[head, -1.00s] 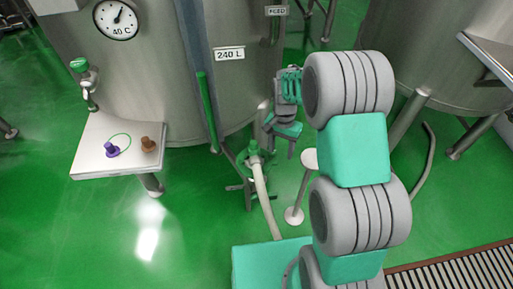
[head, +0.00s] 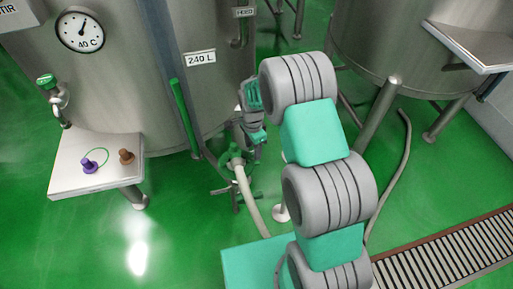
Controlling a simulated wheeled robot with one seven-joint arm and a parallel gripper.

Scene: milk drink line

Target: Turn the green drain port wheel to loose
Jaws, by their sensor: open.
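A green fitting (head: 235,155), which looks like the drain port with its wheel, sits low beside the large steel tank (head: 120,85). A pale hose (head: 247,200) runs down from it. The wheel's turned position is too small to read. My gripper (head: 254,132) is open and empty, just above and to the right of the fitting in the picture. I cannot tell whether it touches the fitting. My arm covers the area to the right.
A white side shelf (head: 85,180) holds a purple plug (head: 88,165) and a brown plug (head: 126,156). A green-topped tap (head: 47,82) is on the tank's left. A second tank (head: 395,50) stands at right. A floor grating (head: 445,255) lies at lower right.

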